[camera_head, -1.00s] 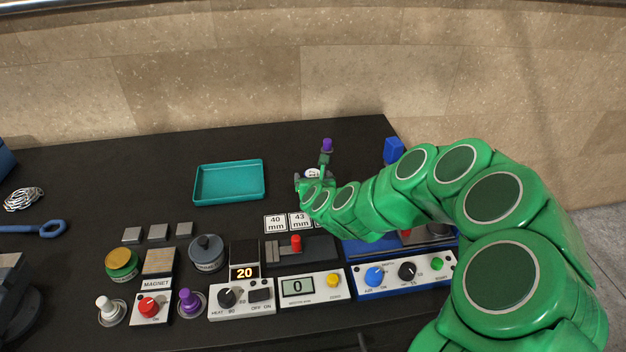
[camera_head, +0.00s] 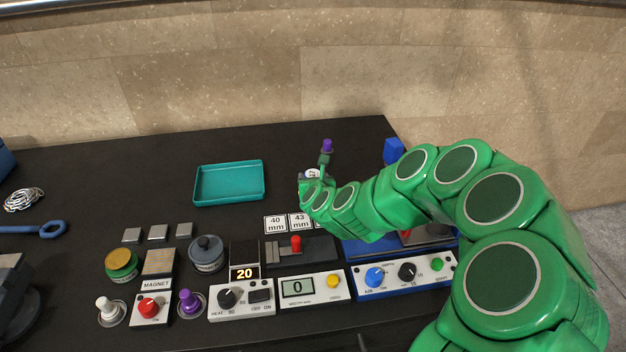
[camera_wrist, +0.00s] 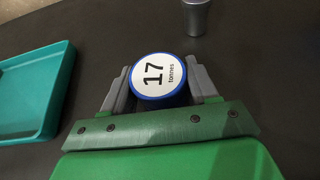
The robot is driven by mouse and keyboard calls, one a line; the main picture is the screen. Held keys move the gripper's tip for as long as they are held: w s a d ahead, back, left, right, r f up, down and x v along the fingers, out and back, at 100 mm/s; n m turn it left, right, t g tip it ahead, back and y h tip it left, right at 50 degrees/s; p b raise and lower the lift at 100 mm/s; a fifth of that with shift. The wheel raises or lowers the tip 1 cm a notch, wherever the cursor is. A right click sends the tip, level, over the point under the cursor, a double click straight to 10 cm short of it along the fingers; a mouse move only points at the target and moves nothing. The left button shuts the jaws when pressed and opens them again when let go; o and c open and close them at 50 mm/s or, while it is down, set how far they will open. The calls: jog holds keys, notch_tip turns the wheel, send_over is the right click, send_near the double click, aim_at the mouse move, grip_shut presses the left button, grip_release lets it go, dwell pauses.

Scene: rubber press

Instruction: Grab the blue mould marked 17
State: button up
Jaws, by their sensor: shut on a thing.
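The blue mould marked 17 (camera_wrist: 158,75) shows in the wrist view, with a round white top reading "17 tonnes" and a blue rim. My gripper (camera_wrist: 160,88) is shut on it, with one grey finger against each side. In the head view the mould's white top (camera_head: 312,173) shows only in part, behind the end of my green arm. My fingers are mostly hidden there. I cannot tell whether the mould still touches the table.
A teal tray (camera_head: 229,183) lies left of my gripper. A purple-topped post (camera_head: 327,146) stands close behind it. A blue block (camera_head: 394,151) is at the back right. A grey cylinder (camera_wrist: 196,18) stands beyond the mould. Control panels line the front.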

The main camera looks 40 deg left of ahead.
jog(key=shift+r, duration=0.65)
jog(key=s+d+r, duration=0.8)
jog(key=r, duration=0.3)
jog(key=shift+s+d, duration=0.25)
jog(key=shift+d, duration=0.15)
jog(key=shift+r, duration=0.1)
jog(key=shift+v, duration=0.8)
jog(key=shift+d, duration=0.15)
